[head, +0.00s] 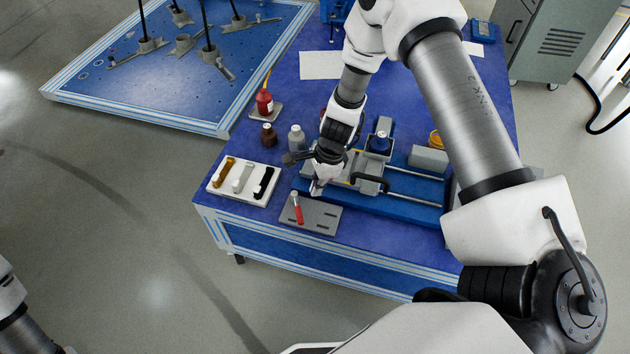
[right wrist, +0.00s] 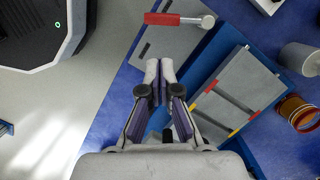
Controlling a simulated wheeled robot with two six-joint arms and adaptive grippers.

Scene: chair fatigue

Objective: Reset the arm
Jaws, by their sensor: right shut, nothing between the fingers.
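My right arm reaches in from the right in the head view, and its gripper (head: 317,187) hangs over the front of the blue bench (head: 225,190). In the right wrist view the same gripper (right wrist: 159,66) has its fingertips together with nothing between them. My left gripper is not visible; only part of the left arm shows at the lower left.
A blue fixture with a grey vise and rails (head: 405,190) lies under my right arm. A white tray (head: 222,194) with several handles sits at left. A grey cabinet (head: 560,40) stands at back right.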

